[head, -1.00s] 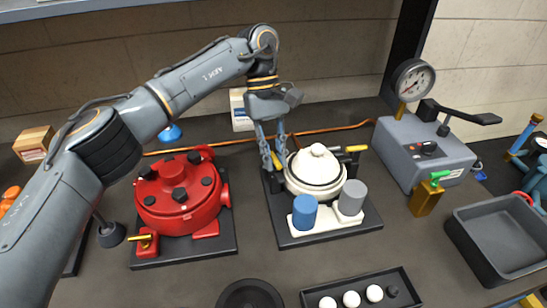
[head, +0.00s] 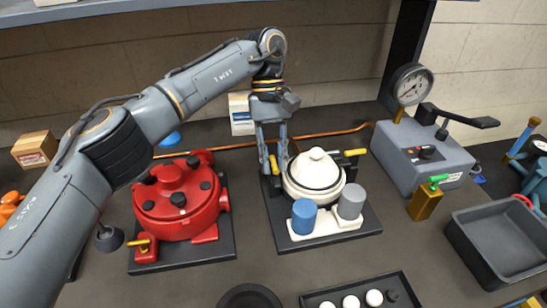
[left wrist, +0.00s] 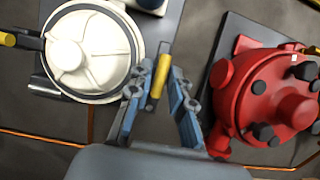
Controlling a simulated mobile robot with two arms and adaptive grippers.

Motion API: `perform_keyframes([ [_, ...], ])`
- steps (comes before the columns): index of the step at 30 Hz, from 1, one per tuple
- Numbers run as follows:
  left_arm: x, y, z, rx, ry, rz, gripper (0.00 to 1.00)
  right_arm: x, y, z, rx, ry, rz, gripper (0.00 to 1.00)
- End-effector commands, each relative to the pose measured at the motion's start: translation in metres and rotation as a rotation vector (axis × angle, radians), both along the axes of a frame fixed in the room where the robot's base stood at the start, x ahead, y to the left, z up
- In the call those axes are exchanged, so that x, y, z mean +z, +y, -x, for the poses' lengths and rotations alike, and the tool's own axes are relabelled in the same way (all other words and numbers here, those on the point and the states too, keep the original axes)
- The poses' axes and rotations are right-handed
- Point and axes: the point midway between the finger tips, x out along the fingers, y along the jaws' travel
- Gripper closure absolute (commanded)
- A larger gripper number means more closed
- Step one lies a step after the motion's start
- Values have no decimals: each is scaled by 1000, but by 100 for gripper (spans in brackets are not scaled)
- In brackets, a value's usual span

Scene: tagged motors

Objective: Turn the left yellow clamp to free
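The white-lidded motor (head: 313,178) sits on a dark base plate in the middle of the table, and its lid shows in the left wrist view (left wrist: 92,50). Its left yellow clamp (head: 273,164) is a short bar beside the lid. The right yellow clamp (head: 354,152) sticks outward on the other side. My right gripper does not show.
A red motor (head: 178,198) stands close on the left. Blue (head: 304,216) and grey (head: 351,200) cylinders stand in front of the white motor. A grey gauge machine (head: 425,150), an empty dark bin (head: 500,240) and a tray (head: 340,293) of white pieces lie right and in front.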

Motion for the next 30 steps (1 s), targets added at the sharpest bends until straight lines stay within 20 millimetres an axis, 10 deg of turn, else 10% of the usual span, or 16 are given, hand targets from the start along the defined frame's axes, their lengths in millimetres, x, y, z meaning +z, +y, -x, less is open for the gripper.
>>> perform_keyframes([
  [14,7,0,0,2,1,-1,60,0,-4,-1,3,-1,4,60],
  [30,92,0,-1,2,0,-3,60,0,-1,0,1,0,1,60],
])
